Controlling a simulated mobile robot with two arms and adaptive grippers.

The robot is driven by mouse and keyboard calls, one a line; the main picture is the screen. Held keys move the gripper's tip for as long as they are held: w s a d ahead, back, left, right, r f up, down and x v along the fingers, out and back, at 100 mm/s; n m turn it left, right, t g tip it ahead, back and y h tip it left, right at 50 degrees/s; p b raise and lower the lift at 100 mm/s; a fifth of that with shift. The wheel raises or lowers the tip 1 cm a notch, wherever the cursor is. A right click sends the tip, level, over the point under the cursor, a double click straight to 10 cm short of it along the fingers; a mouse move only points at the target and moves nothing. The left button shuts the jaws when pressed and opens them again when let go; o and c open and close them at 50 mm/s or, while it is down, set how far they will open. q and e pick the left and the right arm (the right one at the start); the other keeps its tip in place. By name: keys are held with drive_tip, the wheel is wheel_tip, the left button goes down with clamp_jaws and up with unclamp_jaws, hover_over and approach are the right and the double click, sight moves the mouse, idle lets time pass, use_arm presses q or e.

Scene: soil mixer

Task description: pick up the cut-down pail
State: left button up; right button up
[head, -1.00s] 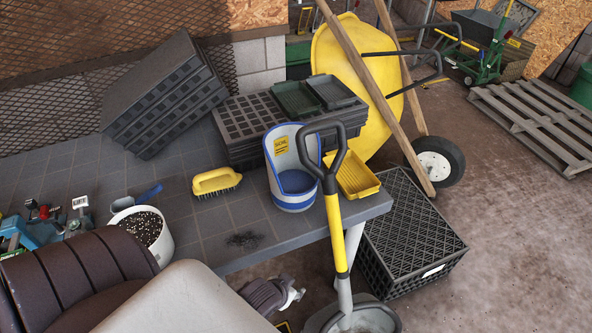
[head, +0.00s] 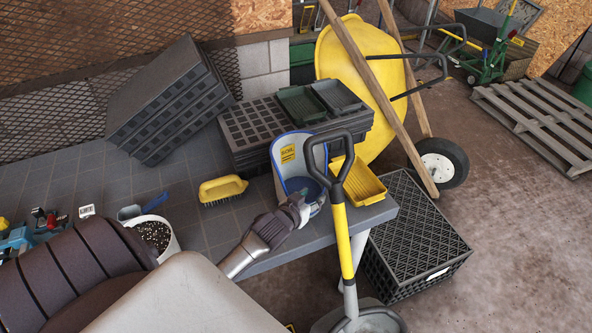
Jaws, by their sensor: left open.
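The cut-down pail (head: 289,158) stands upright near the front right corner of the grey bench. It is white and blue, with a high back, a low front and a yellow label. My left gripper (head: 301,208) is open at the pail's low front and covers its lower left part. Whether the fingers touch the pail or reach around its wall, I cannot tell. The shovel's black handle overlaps the pail's right side. My right gripper is not in view.
A shovel (head: 345,245) leans close in front of the pail. A yellow tray (head: 357,184) lies right of it, and stacked black trays (head: 245,125) stand behind. A yellow brush (head: 222,190) and a white pot (head: 172,246) are to the left. A black crate (head: 415,235) is below right.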

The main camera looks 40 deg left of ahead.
sight(319, 195)
use_arm(q)
drive_tip(key=x, duration=0.5)
drive_tip(key=shift+w+d+f+p, duration=0.2)
drive_tip(key=shift+f+p, duration=0.1)
drive_tip(key=shift+f, duration=0.05)
drive_tip(key=shift+s, duration=0.1)
clamp_jaws()
drive_tip(key=shift+r, duration=0.1)
